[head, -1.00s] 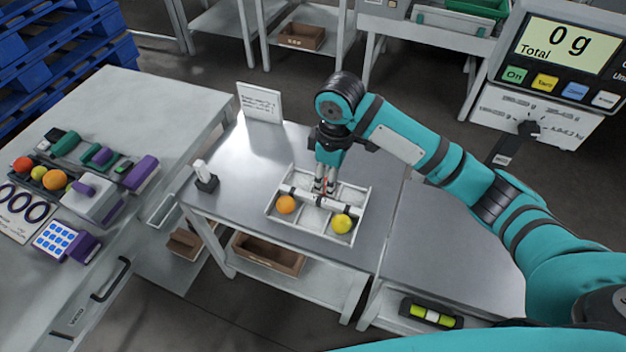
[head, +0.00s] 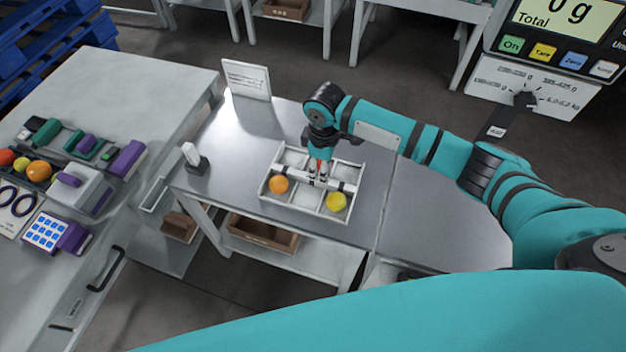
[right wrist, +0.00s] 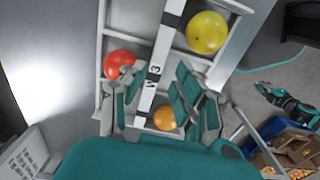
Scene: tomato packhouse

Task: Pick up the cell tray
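The cell tray (head: 348,217) is a white divided tray with a banded white bar across it, lying on the grey metal table. It holds an orange fruit (head: 279,185), a yellow one (head: 337,201) and a red one (right wrist: 118,64), mostly hidden in the head view. My right gripper (head: 318,176) points down at the middle of the bar. In the right wrist view its fingers (right wrist: 157,95) stand apart on both sides of the bar, with gaps showing. A small teal arm end (right wrist: 284,103) at the right of that view may be my left gripper; its fingers are unclear.
A white sign (head: 246,79) and a small block on a dark stand (head: 195,158) stand on the same table. A left bench (head: 115,85) carries fruit and purple and green devices. A scale display (head: 562,30) is at upper right. The table right of the tray is bare.

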